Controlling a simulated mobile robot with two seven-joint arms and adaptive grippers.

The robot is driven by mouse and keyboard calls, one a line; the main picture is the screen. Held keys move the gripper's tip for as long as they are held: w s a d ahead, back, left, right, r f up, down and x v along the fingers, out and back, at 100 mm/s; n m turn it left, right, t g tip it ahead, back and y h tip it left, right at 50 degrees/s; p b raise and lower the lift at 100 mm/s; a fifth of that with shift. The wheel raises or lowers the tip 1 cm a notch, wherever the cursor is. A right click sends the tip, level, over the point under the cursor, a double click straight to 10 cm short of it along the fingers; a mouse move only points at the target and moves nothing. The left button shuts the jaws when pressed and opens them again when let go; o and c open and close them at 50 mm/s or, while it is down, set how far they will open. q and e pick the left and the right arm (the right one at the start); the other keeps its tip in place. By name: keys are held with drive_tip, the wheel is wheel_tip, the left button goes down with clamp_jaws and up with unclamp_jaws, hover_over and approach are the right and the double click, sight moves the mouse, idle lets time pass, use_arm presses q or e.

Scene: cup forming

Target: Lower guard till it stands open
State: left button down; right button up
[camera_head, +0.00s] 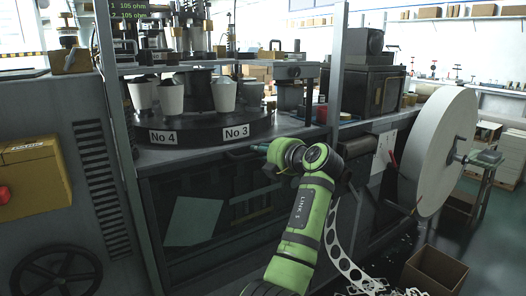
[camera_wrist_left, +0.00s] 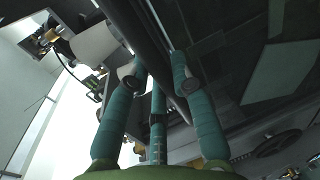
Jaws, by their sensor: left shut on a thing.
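The guard (camera_head: 225,215) is a dark see-through panel in the machine's lower front, below the turntable (camera_head: 200,132). The space in front of the white cups (camera_head: 172,97) on the turntable is uncovered. My left gripper (camera_head: 262,148) is at the guard's top edge, on the end of my green arm. In the left wrist view its teal fingers (camera_wrist_left: 160,80) are shut around a dark bar of the guard (camera_wrist_left: 150,42). The exact grip is partly hidden by the fingers and wrist. My right gripper is in neither view.
A large white paper reel (camera_head: 437,150) stands at the right of the machine. A cardboard box (camera_head: 434,270) and punched paper scrap lie on the floor below it. A yellow box with a red button (camera_head: 30,175) is at the far left.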

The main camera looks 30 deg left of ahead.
use_arm(q)
drive_tip(key=c, duration=1)
unclamp_jaws()
drive_tip(key=shift+c, duration=0.2)
drive_tip(key=v, duration=1.2)
drive_tip(key=shift+a+f, duration=0.1)
